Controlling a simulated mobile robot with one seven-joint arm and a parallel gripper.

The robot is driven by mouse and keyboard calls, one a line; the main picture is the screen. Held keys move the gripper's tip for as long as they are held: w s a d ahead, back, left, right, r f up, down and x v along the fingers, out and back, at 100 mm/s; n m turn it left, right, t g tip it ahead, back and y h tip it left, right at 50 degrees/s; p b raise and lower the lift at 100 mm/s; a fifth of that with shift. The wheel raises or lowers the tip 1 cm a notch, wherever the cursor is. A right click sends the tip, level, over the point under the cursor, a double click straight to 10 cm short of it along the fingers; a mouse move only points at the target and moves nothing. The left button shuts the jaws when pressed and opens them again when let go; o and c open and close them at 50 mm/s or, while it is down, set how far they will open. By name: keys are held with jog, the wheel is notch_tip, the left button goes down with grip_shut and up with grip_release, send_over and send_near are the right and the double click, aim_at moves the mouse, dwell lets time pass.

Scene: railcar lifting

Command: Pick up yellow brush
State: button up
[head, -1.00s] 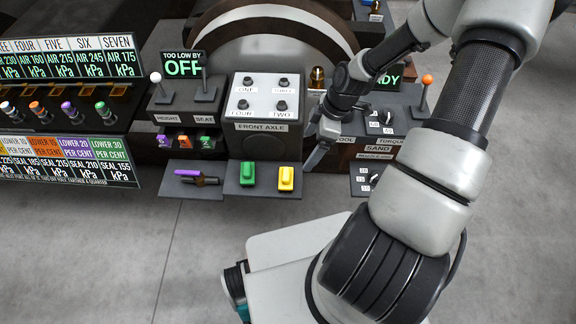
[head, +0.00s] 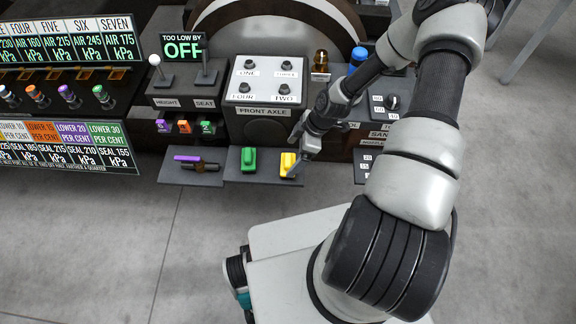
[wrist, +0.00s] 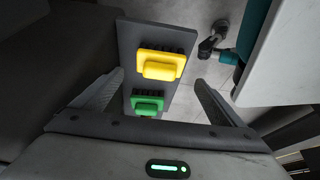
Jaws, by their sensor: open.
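The yellow brush (head: 287,163) lies on the right part of a small grey shelf below the front axle panel. It also shows in the wrist view (wrist: 161,65), bristle edge toward the top, ahead of the fingertips. My gripper (head: 295,155) is right at the brush's right side in the head view and partly overlaps it. In the wrist view my gripper (wrist: 158,85) has its two fingers spread wide, with nothing held between them. The green brush (head: 248,160) lies to the left on the same shelf; in the wrist view it (wrist: 147,104) sits nearer, between the fingers.
A grey shelf (head: 232,179) carries both brushes. A purple-handled tool (head: 193,163) lies on the shelf to the left. The front axle panel (head: 264,92) with knobs stands behind. Levers and labelled boards fill the left; the floor in front is clear.

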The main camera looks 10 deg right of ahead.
aim_at(289, 159)
jog(key=b+x, duration=0.1)
jog(key=x, duration=0.4)
jog(key=shift+d, duration=0.1)
jog(key=c, duration=1.2)
notch_tip(289, 159, up, 10)
jog(key=shift+p, duration=1)
